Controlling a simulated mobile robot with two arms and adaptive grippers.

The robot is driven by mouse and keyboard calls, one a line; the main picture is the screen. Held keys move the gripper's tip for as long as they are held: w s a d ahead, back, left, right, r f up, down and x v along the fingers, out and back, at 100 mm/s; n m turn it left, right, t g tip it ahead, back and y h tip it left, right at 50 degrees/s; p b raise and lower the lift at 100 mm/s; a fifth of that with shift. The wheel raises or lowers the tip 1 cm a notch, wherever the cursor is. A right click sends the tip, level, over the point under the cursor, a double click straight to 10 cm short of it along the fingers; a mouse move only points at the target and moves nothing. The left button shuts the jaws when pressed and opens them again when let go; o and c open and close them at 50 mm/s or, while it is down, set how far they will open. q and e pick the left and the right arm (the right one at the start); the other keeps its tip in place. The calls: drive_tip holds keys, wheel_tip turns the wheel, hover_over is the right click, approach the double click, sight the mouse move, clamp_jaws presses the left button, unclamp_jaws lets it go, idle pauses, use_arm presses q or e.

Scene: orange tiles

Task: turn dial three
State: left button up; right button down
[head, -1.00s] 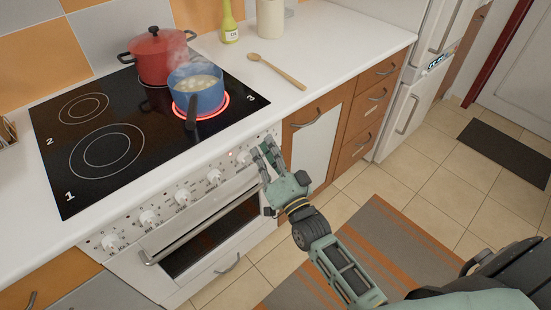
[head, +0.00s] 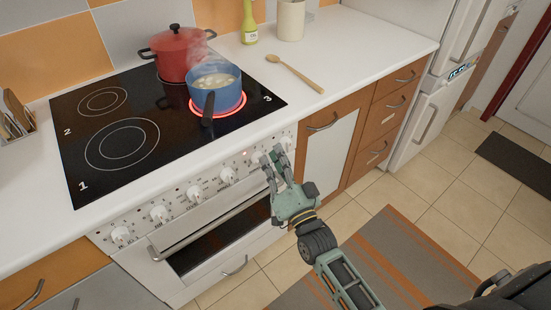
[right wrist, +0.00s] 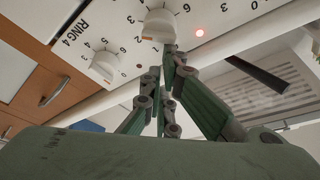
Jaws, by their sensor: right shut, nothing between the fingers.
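The dial for ring three is a white knob (head: 256,158) on the stove's front panel, beside a small red light (head: 244,154). In the right wrist view the knob (right wrist: 160,25) shows close up, with its number scale around it. My right gripper (head: 274,154) is shut and empty, with its fingertips right at this knob. In the right wrist view the fingertips (right wrist: 168,56) are just below the knob; I cannot tell whether they touch it. The ring 4 knob (right wrist: 103,67) is to its left there. My left gripper is not in view.
A steaming blue pan (head: 215,88) stands on the glowing ring marked 3. A red pot (head: 183,57) stands behind it. More knobs, such as this one (head: 194,194), line the panel to the left. The oven handle (head: 175,240) juts out below. A wooden spoon (head: 295,74) lies on the counter.

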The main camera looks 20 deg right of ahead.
drive_tip(key=shift+f, duration=0.1)
drive_tip(key=shift+s+a+n+y+b, duration=0.3)
drive_tip(key=shift+n+y, duration=0.45)
drive_tip(key=shift+n, duration=1)
drive_tip(key=shift+w+a+n+y+b, duration=0.1)
drive_tip(key=shift+a+n+y, duration=0.45)
drive_tip(key=shift+n, duration=1.25)
drive_tip(key=shift+s+a+n+y+b, duration=0.2)
drive_tip(key=shift+n+y, duration=0.7)
drive_tip(key=shift+n, duration=1.15)
